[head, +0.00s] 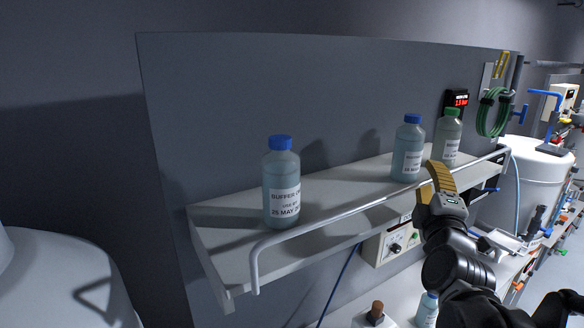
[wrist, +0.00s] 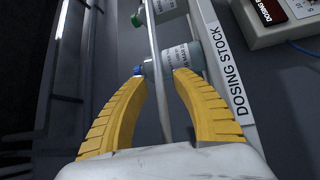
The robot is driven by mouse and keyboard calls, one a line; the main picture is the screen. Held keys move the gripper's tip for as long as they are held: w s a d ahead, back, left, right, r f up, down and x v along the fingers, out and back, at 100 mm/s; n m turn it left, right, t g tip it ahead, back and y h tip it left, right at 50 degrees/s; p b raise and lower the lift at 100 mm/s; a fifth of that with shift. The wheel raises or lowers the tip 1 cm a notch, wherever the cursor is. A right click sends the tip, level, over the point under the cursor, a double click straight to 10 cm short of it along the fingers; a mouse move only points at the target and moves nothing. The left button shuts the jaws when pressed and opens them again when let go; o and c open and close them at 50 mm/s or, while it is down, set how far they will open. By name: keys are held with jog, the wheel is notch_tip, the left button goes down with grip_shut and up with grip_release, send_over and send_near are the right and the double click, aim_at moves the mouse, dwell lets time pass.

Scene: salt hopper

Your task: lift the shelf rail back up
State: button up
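The shelf rail (head: 345,211) is a thin pale bar along the front of the wall shelf (head: 225,250). Its bent left end comes down near the shelf's front corner, and the bar shows higher than the front edge. I cannot tell how far it tilts outward. My gripper (head: 437,178) is near the right half of the rail, its yellow fingers over the bar's line. In the wrist view my gripper (wrist: 161,76) has its fingers apart, and the rail (wrist: 153,45) runs through the gap between them. Contact with it is not clear.
A blue-capped bottle (head: 281,185) stands at the shelf's left. Another blue-capped bottle (head: 407,150) and a green-capped bottle (head: 449,138) stand close behind my gripper. A control box (head: 393,243) sits under the shelf. The shelf's middle is clear.

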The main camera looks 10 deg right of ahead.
jog(key=shift+s+d, duration=0.1)
jog(key=shift+s, duration=0.15)
jog(key=v, duration=1.1)
jog(key=shift+s+a, duration=0.25)
jog(key=shift+f, duration=0.1)
jog(key=w+a+f+m+g+y+b, duration=0.1)
jog(key=w+a+f+y+b, duration=0.2)
jog(key=f+b, duration=0.4)
jog(key=a+f+y+b, duration=0.3)
jog(key=a+f+b, duration=0.2)
jog(key=f, duration=0.5)
jog(key=s+a+f+m+g+y+b, duration=0.1)
jog(key=s+a+f+m+g+b, duration=0.1)
jog(key=f+b, duration=0.5)
jog(key=s+a+f+m+g+b, duration=0.3)
jog(key=f+b, duration=0.4)
jog(key=f, duration=0.9)
jog(key=s+a+f+m+g+y+b, duration=0.1)
jog(key=f+m+g+b, duration=0.3)
jog(key=f, duration=0.8)
jog(key=s+a+m+b, duration=0.1)
jog(key=b, duration=0.1)
jog(key=shift+s+a+y+b, duration=0.3)
jog(key=shift+s+a+b, duration=0.1)
